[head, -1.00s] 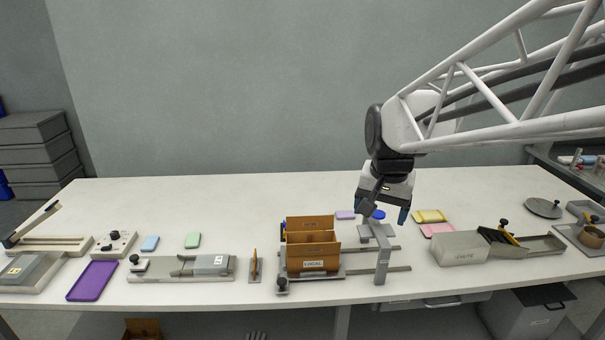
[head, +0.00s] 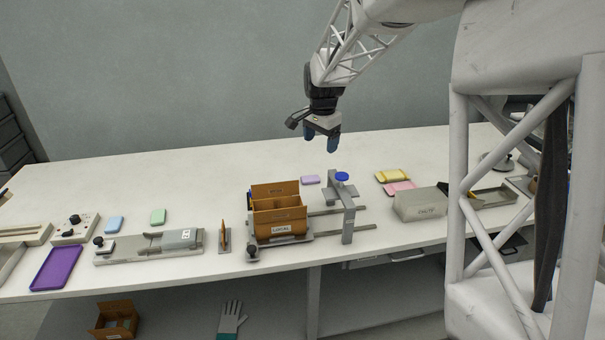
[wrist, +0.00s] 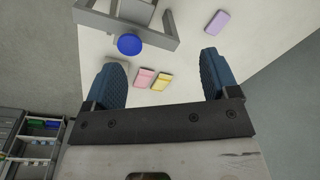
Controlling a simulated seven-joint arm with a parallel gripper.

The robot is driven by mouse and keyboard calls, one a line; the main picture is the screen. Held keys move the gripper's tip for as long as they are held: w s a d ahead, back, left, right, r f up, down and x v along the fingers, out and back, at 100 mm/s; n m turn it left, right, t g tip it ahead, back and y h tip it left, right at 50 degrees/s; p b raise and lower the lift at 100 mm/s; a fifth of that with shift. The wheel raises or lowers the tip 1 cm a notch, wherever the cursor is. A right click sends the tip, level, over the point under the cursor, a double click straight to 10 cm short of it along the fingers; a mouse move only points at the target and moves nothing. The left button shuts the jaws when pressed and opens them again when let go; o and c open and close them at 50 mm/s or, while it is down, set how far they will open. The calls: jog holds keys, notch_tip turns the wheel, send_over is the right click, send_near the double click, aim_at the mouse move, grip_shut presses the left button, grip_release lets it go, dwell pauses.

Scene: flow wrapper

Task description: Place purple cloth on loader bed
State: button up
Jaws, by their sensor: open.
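The purple cloth (head: 310,180) looks like a small lavender folded pack. It lies flat on the table behind the brown carton; the wrist view shows it at the upper right (wrist: 217,22). My gripper (head: 321,142) is open and empty, raised well above the table toward its back. In the wrist view its two blue fingers (wrist: 161,70) stand apart, with the cloth ahead of the right finger and not touching it. A low grey bed with a sliding block (head: 125,252) sits at the front left and appears to be the loader bed; its surface is empty.
A labelled brown carton (head: 280,220) and a grey bracket with a blue pad (head: 342,177) stand in front of the cloth. Yellow (head: 392,175) and pink packs (head: 399,188) lie to the right. Blue and green packs and a purple tray (head: 40,285) lie left. The back table is clear.

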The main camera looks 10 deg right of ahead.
jog(key=w+d+f+m, duration=0.2)
jog(key=w+f+m, duration=0.2)
jog(key=w+f, duration=0.8)
jog(key=m+g, duration=0.1)
jog(key=m, duration=0.2)
send_over(311, 178)
notch_tip(311, 178, down, 9)
jog(key=shift+s+d+r, duration=0.1)
jog(key=shift+d, duration=0.05)
jog(key=shift+f, duration=0.2)
jog(key=shift+f, duration=1.25)
jog(key=shift+f, duration=2.6)
